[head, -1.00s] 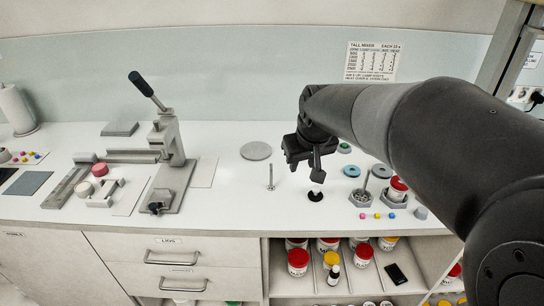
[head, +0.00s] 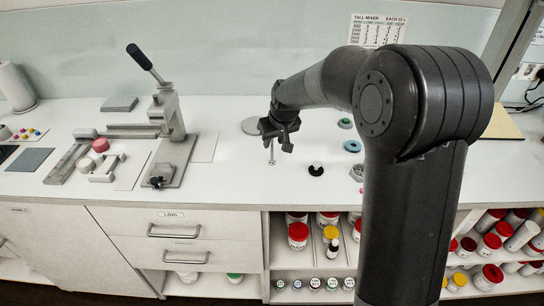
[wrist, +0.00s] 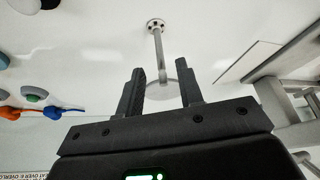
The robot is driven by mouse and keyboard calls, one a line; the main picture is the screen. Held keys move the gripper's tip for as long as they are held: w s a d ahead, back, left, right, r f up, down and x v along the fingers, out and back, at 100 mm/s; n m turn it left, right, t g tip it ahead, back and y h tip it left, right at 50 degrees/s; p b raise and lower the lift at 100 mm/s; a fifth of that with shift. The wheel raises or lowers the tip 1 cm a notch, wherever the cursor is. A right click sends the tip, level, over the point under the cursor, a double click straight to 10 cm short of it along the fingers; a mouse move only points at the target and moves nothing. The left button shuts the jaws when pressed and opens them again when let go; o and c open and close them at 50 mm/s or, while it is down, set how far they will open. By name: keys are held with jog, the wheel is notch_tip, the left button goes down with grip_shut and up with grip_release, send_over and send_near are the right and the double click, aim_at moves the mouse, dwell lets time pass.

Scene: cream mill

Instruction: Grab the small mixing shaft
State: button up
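The small mixing shaft (head: 271,153) is a thin silver rod standing upright on the white counter, with a small round flange at its foot. In the head view its upper part is hidden by my gripper (head: 281,141), which is right over it. In the wrist view the shaft (wrist: 157,42) runs from its flange toward the gap between my two black fingers (wrist: 162,76). The fingers are apart, with a visible gap on each side of the rod. I cannot tell how far the rod reaches between them.
A lever press (head: 168,130) stands to the left. The counter in front of the shaft is clear.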

aim_at(271, 160)
jog(key=x, duration=0.5)
jog(key=shift+w+a+f, duration=0.1)
jog(key=shift+f, duration=0.05)
grip_shut()
